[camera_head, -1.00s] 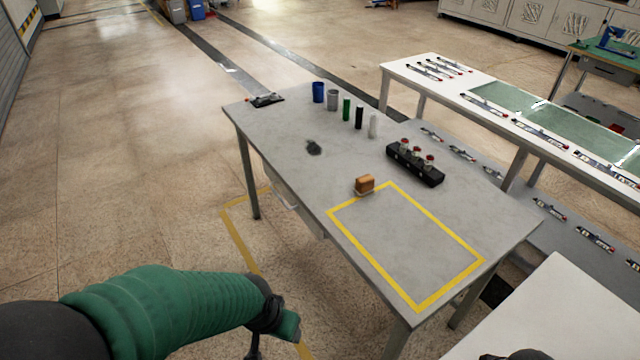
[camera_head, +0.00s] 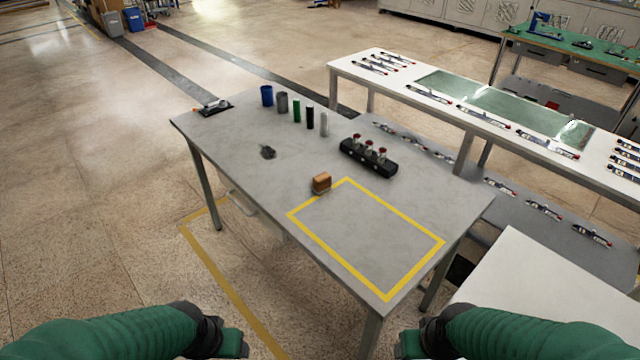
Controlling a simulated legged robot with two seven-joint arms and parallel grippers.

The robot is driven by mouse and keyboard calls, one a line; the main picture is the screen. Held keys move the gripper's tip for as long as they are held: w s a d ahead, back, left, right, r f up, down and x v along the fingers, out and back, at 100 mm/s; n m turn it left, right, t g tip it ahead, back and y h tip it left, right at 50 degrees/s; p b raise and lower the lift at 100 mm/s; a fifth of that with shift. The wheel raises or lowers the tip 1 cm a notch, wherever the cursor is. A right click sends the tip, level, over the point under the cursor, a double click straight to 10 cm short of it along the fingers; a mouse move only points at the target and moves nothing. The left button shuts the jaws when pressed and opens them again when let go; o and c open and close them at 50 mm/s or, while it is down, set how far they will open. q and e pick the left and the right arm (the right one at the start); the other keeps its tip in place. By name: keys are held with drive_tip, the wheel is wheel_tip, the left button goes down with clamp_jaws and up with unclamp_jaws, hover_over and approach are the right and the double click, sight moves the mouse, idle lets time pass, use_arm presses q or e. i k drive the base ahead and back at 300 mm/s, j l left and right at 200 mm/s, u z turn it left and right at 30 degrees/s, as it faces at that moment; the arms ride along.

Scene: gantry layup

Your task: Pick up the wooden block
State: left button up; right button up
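The wooden block (camera_head: 321,182) is a small orange-brown block on the grey table (camera_head: 240,160). It sits just outside the far left corner of the yellow taped rectangle (camera_head: 420,254). My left arm comes in at the bottom left and my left gripper (camera_head: 236,345) shows only in part at the bottom edge. My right arm comes in at the bottom right and my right gripper (camera_head: 408,345) is also cut off by the bottom edge. Both are well short of the block, in front of the table. Their fingers cannot be made out.
A black holder with red-topped pieces (camera_head: 368,157) stands behind the block. Several cylinders, including a blue cup (camera_head: 267,96), line the far edge. A white table (camera_head: 545,300) stands at the right.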

sight(322, 182)
drive_tip(key=i+j, duration=0.8)
drive_tip(key=i, duration=0.15)
drive_tip(key=i+j, duration=0.15)
drive_tip(key=i, duration=0.25)
drive_tip(key=i+j+u, duration=0.1)
drive_tip(key=i, duration=0.25)
